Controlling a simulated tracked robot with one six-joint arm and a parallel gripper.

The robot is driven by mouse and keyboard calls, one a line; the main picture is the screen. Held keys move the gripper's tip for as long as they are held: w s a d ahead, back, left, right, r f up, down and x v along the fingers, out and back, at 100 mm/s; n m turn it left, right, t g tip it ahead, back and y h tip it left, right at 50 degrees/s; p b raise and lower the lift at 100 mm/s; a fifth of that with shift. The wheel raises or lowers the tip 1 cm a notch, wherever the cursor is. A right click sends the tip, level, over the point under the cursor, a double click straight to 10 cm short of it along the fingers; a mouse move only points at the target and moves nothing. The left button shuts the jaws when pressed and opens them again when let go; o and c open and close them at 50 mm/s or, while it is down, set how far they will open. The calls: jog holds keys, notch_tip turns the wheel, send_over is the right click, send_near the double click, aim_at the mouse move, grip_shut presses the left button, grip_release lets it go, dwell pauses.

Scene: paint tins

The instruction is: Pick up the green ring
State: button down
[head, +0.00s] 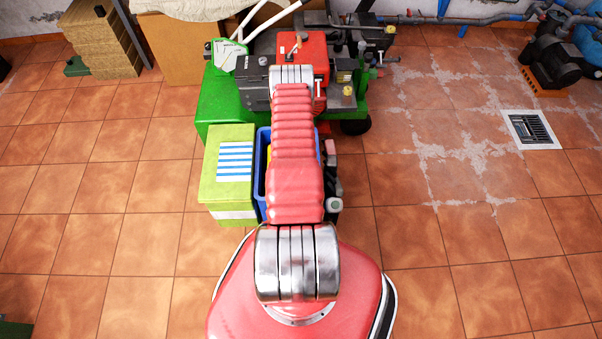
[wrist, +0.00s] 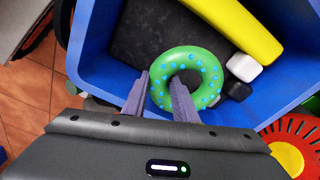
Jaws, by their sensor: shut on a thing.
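The green ring (wrist: 211,76) with light blue dots shows in the wrist view, over the inside of a blue crate (wrist: 98,50). My gripper (wrist: 159,82) is shut on the ring's left side, with one finger outside the ring and one at its hole. I cannot tell whether the ring still touches the crate's floor. In the head view my arm hides the ring and the gripper, and only a strip of the blue crate (head: 261,165) shows.
A yellow bar (wrist: 235,28), a white block (wrist: 243,68) and black pieces lie in the crate. A red and yellow round thing (wrist: 290,150) is outside it at lower right. A green box (head: 227,140) stands left of the crate.

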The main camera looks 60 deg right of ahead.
jog(key=shift+r, duration=0.15)
dwell(0.5)
jog(key=w+a+r+n, duration=0.4)
jog(key=w+a+r, duration=0.1)
jog(key=w+r, duration=0.4)
jog(key=w+a+r+n+t, duration=0.1)
jog(key=w+a+r+n, duration=0.3)
jog(key=w+r, duration=0.5)
jog(key=w+a+r+n, duration=0.4)
jog(key=w+a+r, duration=0.1)
jog(key=w+r, duration=0.45)
jog(key=w+a+r+n+t, duration=0.1)
jog(key=w+a+r+n, duration=0.35)
jog(key=a+r, duration=0.7)
jog(key=w+a+r+n, duration=0.3)
jog(key=a+r+n, duration=0.35)
jog(key=a, duration=0.75)
jog(key=s+a+r+n+y, duration=0.1)
jog(key=s+a+r+n, duration=0.1)
jog(key=a+r, duration=0.6)
jog(key=a+n, duration=0.1)
jog(key=a, duration=0.2)
jog(key=shift+s+r, duration=0.35)
jog(key=shift+s, duration=0.05)
jog(key=shift+s, duration=0.15)
